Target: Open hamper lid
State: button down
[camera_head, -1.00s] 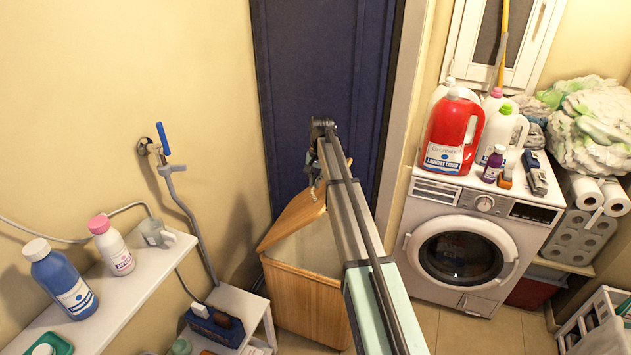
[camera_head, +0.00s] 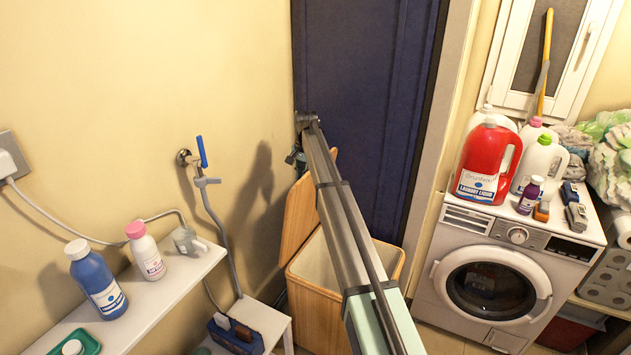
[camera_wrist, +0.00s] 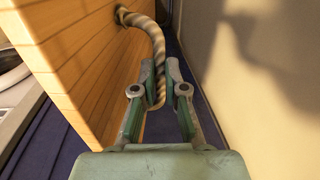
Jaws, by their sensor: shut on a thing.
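The wooden hamper (camera_head: 312,300) stands in the corner beside the blue door, with its pale inside showing. Its slatted lid (camera_head: 297,218) stands steeply raised on the hamper's left side, partly hidden behind my arm. In the wrist view, the lid (camera_wrist: 75,60) fills the left side, and a striped rope handle (camera_wrist: 152,35) loops out of it. My gripper (camera_wrist: 160,82) is shut on the rope handle. In the head view, my gripper (camera_head: 296,158) is small and partly hidden at the lid's upper edge.
The yellow wall with a tap (camera_head: 200,165) and grey hose is close left of the lid. A white shelf with bottles (camera_head: 98,283) is at lower left. The washing machine (camera_head: 495,275), with detergent bottles on top, stands right of the hamper. The blue door (camera_head: 365,80) is behind.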

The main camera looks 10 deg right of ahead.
jog(key=shift+w+a+f, duration=0.2)
jog(key=shift+a, duration=0.2)
jog(key=shift+w+a+f, duration=0.2)
jog(key=shift+a, duration=0.2)
jog(key=shift+s, duration=0.1)
jog(key=c, duration=1.2)
grip_release()
jog(key=shift+f, duration=0.15)
notch_tip(320, 180, up, 12)
jog(key=d, duration=0.1)
jog(key=shift+s+r, duration=0.2)
